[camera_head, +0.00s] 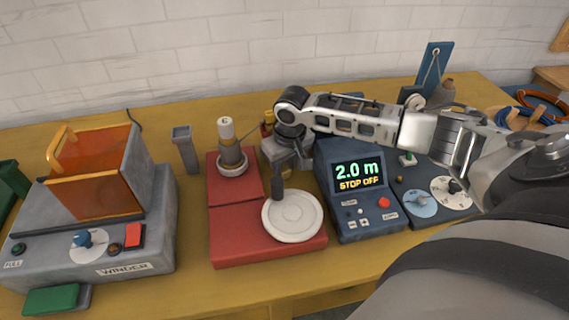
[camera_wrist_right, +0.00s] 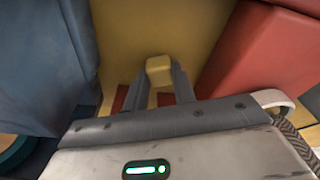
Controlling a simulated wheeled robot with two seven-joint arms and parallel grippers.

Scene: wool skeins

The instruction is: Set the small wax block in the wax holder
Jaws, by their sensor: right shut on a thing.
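My right gripper (camera_head: 286,162) hangs low between the red machine and the blue console. In the right wrist view its two fingers (camera_wrist_right: 160,78) are shut on a small pale-yellow block, the wax block (camera_wrist_right: 159,66). In the head view the gripper hides the block. A narrow grey upright holder (camera_head: 185,152) with an open square top stands left of the red machine; it looks like the wax holder, though no label shows. My gripper is to its right, across the red machine. My left gripper is not in view.
The red machine (camera_head: 235,246) carries a spool post (camera_head: 229,140) and a white disc (camera_head: 293,216) with a dark handle. The blue console (camera_head: 372,222) reads "2.0 m STOP OFF". A grey winder (camera_head: 150,252) with an orange bin (camera_head: 98,178) stands at left. Bare table (camera_head: 190,215) surrounds the holder's front.

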